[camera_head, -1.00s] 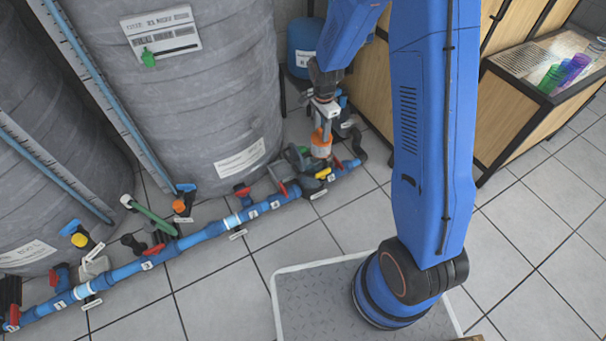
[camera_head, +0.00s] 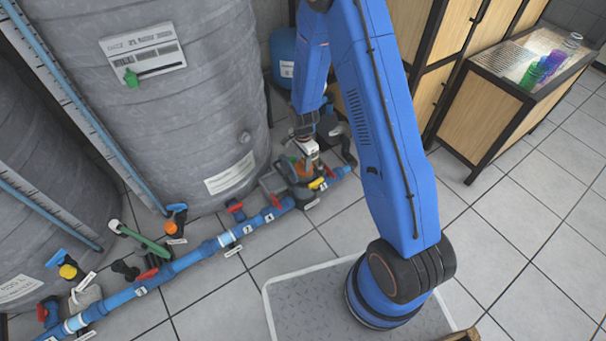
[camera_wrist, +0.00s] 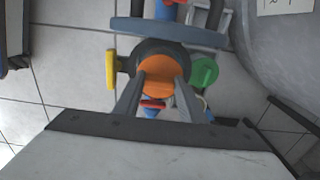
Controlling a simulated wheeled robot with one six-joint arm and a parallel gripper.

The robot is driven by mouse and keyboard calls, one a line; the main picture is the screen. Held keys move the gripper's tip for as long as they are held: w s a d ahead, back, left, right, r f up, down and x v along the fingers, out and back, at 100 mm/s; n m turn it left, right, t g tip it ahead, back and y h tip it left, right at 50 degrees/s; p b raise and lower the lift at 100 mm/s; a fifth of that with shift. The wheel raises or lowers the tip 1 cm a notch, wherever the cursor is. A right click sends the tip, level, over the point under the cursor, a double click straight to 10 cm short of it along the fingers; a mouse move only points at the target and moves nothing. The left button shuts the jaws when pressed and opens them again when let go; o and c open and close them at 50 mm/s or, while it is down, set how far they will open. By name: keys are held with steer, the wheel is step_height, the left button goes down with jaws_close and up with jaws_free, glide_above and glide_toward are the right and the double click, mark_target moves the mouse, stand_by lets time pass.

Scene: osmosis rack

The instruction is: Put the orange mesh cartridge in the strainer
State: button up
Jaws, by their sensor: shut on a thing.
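The orange mesh cartridge (camera_head: 301,167) is at my gripper (camera_head: 309,152), low over the blue pipe line beside the tank. In the wrist view, my two fingers (camera_wrist: 159,82) are shut on the orange top (camera_wrist: 157,68). The strainer's dark round body (camera_wrist: 150,48) surrounds the orange top there, and its grey body also shows in the head view (camera_head: 299,185). The cartridge's pale mesh part does not show, so its depth in the strainer cannot be told.
A yellow handle (camera_wrist: 110,69) and a green knob (camera_wrist: 204,72) flank the strainer closely. The blue pipe (camera_head: 200,248) carries red-handled valves. A large grey tank (camera_head: 195,110) stands behind. A drain cabinet with coloured cups (camera_head: 534,75) is at right.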

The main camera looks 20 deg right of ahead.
steer(key=shift+f, duration=4.1)
steer(key=o, duration=1.4)
step_height(320, 180, up, 13)
steer(key=shift+f, duration=0.15)
step_height(320, 180, up, 14)
steer(key=s+d+n+t, duration=0.1)
steer(key=s+d+n, duration=0.1)
steer(key=n, duration=0.1)
step_height(320, 180, up, 14)
steer(key=n+t, duration=0.1)
steer(key=n, duration=0.3)
glide_above(303, 173)
steer(key=s+d, duration=0.5)
steer(key=s, duration=0.2)
steer(key=s+d+r+n+t, duration=0.1)
steer(key=s+r, duration=0.3)
steer(key=s, duration=0.4)
steer(key=s+d+r+n+t, duration=0.1)
steer(key=s+r+n, duration=0.3)
steer(key=s, duration=0.4)
steer(key=s+d+r+n, duration=0.1)
steer(key=s+r+n, duration=0.1)
steer(key=s+r, duration=0.4)
steer(key=shift+s+d+t, duration=0.1)
steer(key=shift+s+t, duration=0.3)
steer(key=shift+s, duration=0.5)
